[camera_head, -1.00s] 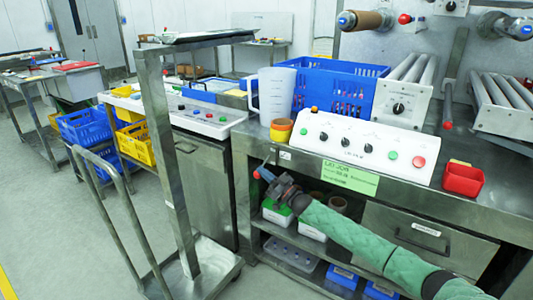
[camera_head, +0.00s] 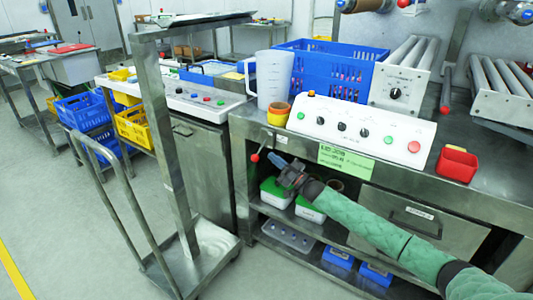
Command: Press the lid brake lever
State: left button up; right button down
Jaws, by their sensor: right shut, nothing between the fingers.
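A small lever with a red knob (camera_head: 255,157) sticks out from the front edge of the steel bench, left of the green label (camera_head: 345,157). It looks like the lid brake lever, though no marking on it can be read. My right gripper (camera_head: 277,162) is shut and empty, just right of the red knob, with a small gap showing between them. Its arm comes in from the lower right across the bench front. My left gripper is not in view.
A white control panel (camera_head: 325,133) with knobs and buttons stands on the bench (camera_head: 460,205), beside a red bin (camera_head: 456,166), a clear jug (camera_head: 274,80) and a blue crate (camera_head: 310,72). A steel trolley (camera_head: 210,262) stands at left on open floor.

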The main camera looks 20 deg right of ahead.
jog(key=shift+v, duration=1.75)
jog(key=shift+s, duration=0.1)
